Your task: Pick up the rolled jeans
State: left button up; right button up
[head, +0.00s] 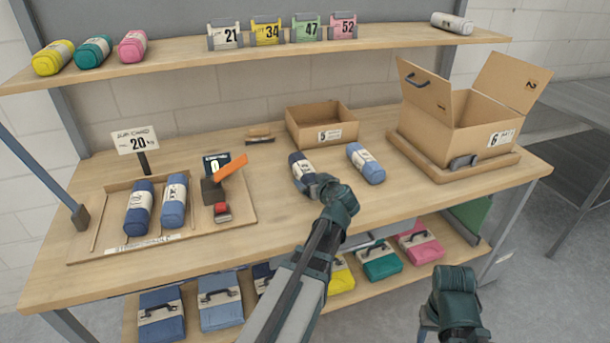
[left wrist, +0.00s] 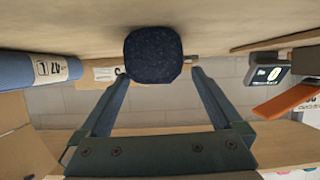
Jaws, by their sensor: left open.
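A dark navy denim roll (head: 299,163) with a pale label band lies on the table, left of a lighter blue roll (head: 366,163). My left gripper (head: 318,184) is at the near end of the navy roll. In the left wrist view the navy roll's round end (left wrist: 153,55) shows between the fingertips of my open left gripper (left wrist: 158,74); whether they touch it I cannot tell. The lighter roll (left wrist: 42,68) is also there, at left. Two more blue rolls, (head: 138,208) and (head: 174,200), lie on a wooden tray (head: 110,232). My right gripper (head: 455,300) is low at right, its jaws unclear.
A scale-like device with a display (head: 212,185) and orange flap stands left of the navy roll. A small carton (head: 310,128) is behind it. A large open carton (head: 455,130) stands at right. A shelf (head: 250,50) runs above; folded items lie on the shelf below.

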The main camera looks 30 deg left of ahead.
aim_at(308, 175)
pick_arm(q)
jog(key=b+x, duration=0.1)
jog(key=x, duration=0.4)
jog(key=shift+w+r, duration=0.15)
jog(key=shift+w, duration=0.1)
jog(key=shift+s+d+r, duration=0.1)
grip_shut()
